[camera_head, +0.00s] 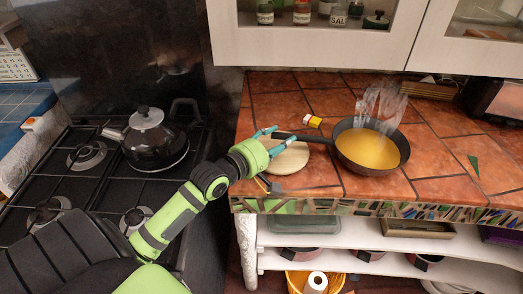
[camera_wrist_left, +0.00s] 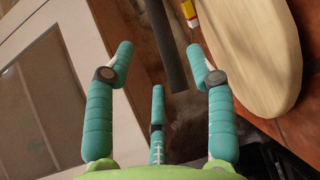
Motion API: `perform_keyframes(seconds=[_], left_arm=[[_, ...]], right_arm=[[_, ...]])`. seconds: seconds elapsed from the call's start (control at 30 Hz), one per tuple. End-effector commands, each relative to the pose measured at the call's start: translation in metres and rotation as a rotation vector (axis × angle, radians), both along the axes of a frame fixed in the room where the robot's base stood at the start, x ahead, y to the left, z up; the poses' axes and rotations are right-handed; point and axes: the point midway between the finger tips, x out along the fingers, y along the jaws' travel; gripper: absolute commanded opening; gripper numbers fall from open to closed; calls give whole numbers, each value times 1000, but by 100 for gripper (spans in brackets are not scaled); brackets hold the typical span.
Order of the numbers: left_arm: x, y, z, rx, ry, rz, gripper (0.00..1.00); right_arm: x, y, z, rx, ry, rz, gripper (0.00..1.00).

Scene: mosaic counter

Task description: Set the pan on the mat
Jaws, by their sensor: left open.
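The dark pan (camera_head: 340,158) holds something yellow-orange and sits on the tiled counter, with steam-like pale streaks above it. Its handle (camera_head: 305,138) points left and passes over the far part of the round pale mat (camera_head: 286,162), which lies on the counter left of the pan. My left gripper (camera_head: 275,136) is open at the handle's left end. In the left wrist view, the dark handle (camera_wrist_left: 166,45) shows between the spread teal fingers of the gripper (camera_wrist_left: 160,62), with the mat (camera_wrist_left: 248,50) to the right. Contact with the handle cannot be told.
A kettle (camera_head: 150,138) stands on the stove (camera_head: 62,185) at the left. A small red, yellow and white item (camera_head: 313,121) lies behind the handle. Cabinets (camera_head: 310,45) hang above the counter, and a toaster-like box (camera_head: 497,98) stands at the right. Free counter (camera_head: 440,165) lies right of the pan.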

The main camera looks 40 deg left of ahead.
Motion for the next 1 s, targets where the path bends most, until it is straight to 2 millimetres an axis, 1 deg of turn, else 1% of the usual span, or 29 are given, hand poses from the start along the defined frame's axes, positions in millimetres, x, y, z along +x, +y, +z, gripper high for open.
perform_keyframes(seconds=[0.03,0.2,0.3,0.4,0.6,1.0], left_arm=[[-12,2,-1,0,3,0,55],[-46,7,4,1,3,1,55],[-61,10,6,0,4,0,55],[-71,12,8,0,3,1,55],[-81,13,11,0,1,0,55],[-81,13,12,0,0,0,55]], right_arm=[[0,0,-3,0,0,0,60],[0,0,-7,0,0,0,60],[0,0,-9,0,0,0,60],[0,0,-10,0,-1,0,60],[0,0,-11,0,-1,0,60],[0,0,-11,0,-1,0,60]])
